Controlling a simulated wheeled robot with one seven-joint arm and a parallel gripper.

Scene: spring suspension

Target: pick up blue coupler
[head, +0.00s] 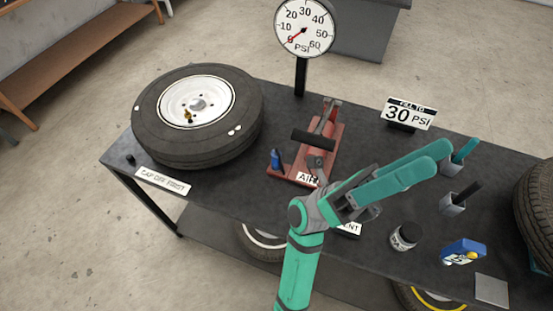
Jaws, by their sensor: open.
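The blue coupler (277,159) is a small dark-blue piece standing at the left end of the red air pump's base (281,174), near the middle of the table. My gripper (443,160) shows as two long teal fingers pointing right, above the right half of the table. It is open with nothing visible between the fingers, well to the right of the coupler and not touching it. My arm hides part of the table and a sign in front of the pump.
A wheel (150,134) lies on the table's left, behind a white sign (162,180). A pressure gauge (304,27) and a 30 PSI sign (408,114) stand behind. A jar (404,237), a blue-and-yellow item (463,251) and tool cups (452,203) stand right.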

